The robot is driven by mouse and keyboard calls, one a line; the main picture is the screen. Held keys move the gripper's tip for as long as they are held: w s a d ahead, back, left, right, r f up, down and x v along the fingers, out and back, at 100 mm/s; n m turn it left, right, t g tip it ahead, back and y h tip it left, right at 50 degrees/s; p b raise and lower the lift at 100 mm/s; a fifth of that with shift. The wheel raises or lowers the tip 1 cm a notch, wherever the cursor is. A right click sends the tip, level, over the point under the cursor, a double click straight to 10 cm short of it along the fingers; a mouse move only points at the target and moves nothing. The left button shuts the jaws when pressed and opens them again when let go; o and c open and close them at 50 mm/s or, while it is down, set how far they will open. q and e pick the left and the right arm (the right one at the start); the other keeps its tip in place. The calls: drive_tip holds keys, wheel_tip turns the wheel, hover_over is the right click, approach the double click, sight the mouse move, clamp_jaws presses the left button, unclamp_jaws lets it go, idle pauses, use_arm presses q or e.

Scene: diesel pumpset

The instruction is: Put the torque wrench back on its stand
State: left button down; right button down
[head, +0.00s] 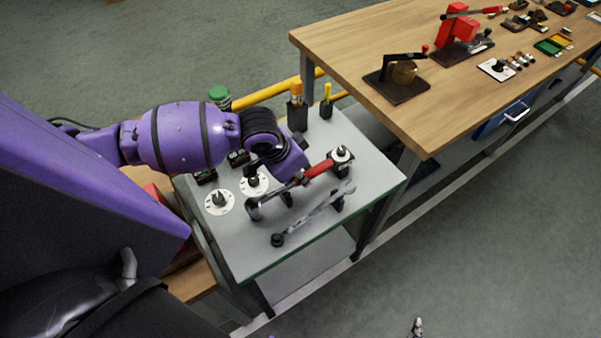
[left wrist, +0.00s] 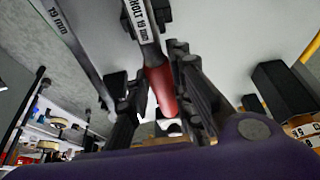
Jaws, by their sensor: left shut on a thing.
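The torque wrench (head: 320,169) has a red handle and a dark metal shaft. It lies slantwise above the grey side table. My left gripper (head: 284,187) is shut on it; in the left wrist view the fingers (left wrist: 160,105) stand either side of its red grip (left wrist: 161,88), with a 19 mm label on the shaft. Its far end overlaps a round fitting (head: 341,155) in the head view. I cannot pick out its stand or tell whether the wrench touches a support. A small metallic tip (head: 417,327) at the bottom edge may be my right gripper.
A silver wrench (head: 315,213) lies close alongside on dark supports. A wooden bench (head: 430,130) stands to the right.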

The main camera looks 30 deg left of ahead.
use_arm(q)
drive_tip(key=shift+f, duration=0.65)
drive_tip(key=c, duration=1.6)
unclamp_jaws()
drive_tip(key=shift+c, duration=0.2)
drive_tip(key=shift+o, duration=0.9)
drive_tip(key=shift+f, duration=0.1)
drive_tip(key=v, duration=1.2)
